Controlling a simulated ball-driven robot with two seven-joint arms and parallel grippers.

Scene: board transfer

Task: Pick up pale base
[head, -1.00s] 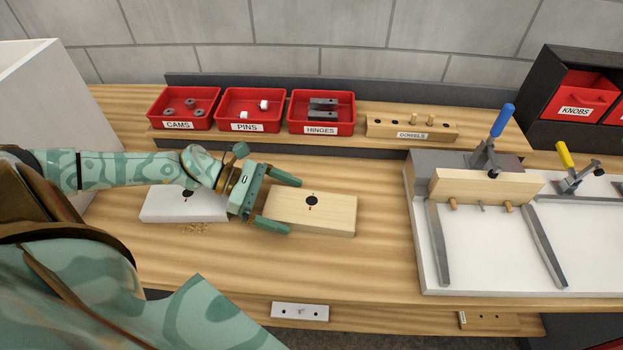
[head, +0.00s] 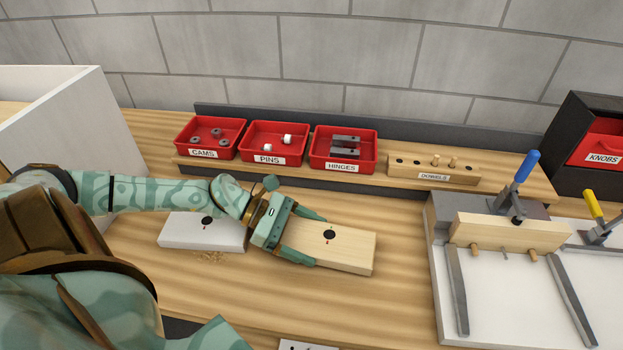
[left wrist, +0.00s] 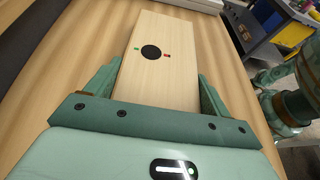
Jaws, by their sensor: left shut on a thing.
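The pale base (head: 345,248) is a light wooden board with a black round spot, on the bench in the head view. It fills the space between the fingers in the left wrist view (left wrist: 163,72). My left gripper (head: 310,238) is shut on its left end, one finger along each long side. I cannot tell whether the board is lifted off the bench. My right gripper is not in view.
A white board (head: 190,234) with a black spot lies left of the gripper, partly under my left arm. Red bins of cams (head: 210,138), pins and hinges and a dowel block (head: 432,170) stand behind. A white fixture (head: 490,300) with clamps stands at the right.

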